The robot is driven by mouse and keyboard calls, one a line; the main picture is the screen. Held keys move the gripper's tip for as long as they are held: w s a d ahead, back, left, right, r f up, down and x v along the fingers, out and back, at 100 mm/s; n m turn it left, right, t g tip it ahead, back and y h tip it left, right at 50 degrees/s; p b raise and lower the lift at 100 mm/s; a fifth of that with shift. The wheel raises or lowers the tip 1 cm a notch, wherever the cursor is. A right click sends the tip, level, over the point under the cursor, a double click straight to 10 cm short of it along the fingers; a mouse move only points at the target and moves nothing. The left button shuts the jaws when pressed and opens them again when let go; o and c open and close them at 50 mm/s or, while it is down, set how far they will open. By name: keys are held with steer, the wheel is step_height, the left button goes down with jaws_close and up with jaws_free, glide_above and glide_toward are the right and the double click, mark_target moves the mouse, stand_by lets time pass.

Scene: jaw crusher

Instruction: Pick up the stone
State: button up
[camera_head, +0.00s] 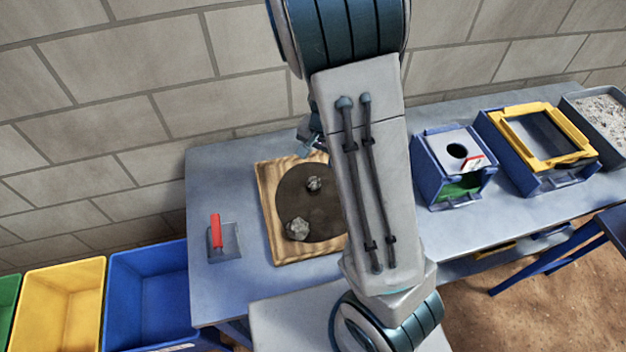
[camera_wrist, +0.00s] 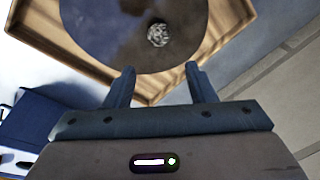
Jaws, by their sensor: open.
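Two grey stones lie on a dark round patch in a wooden tray (camera_head: 264,205) on the table. The smaller stone (camera_head: 314,183) is farther back, and the larger stone (camera_head: 298,229) is near the tray's front. In the wrist view one stone (camera_wrist: 158,35) shows above and beyond my fingertips, apart from them; I cannot tell for sure which of the two it is. My gripper (camera_wrist: 161,72) is open and empty, its fingers pointing toward the tray. In the head view my arm hides the tray's right part and most of the gripper.
A red-handled tool (camera_head: 216,232) lies left of the tray. Right of my arm stand a blue box with a holed lid (camera_head: 427,172), a yellow-framed box (camera_head: 500,122) and a gravel tray (camera_head: 572,105). A brick wall (camera_head: 110,110) rises behind; coloured bins (camera_head: 62,300) stand at lower left.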

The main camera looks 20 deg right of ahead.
steer(key=b, duration=0.2)
glide_above(314, 180)
steer(key=f, duration=0.8)
steer(key=shift+s+d, duration=0.2)
steer(key=shift+s, duration=0.2)
steer(key=shift+w+a+f, duration=0.15)
steer(key=shift+w+f, duration=0.05)
steer(key=shift+f, duration=1.2)
steer(key=shift+w+a+f, duration=0.1)
steer(key=shift+w+f, duration=0.05)
steer(key=shift+f, duration=1.2)
steer(key=c, duration=0.8)
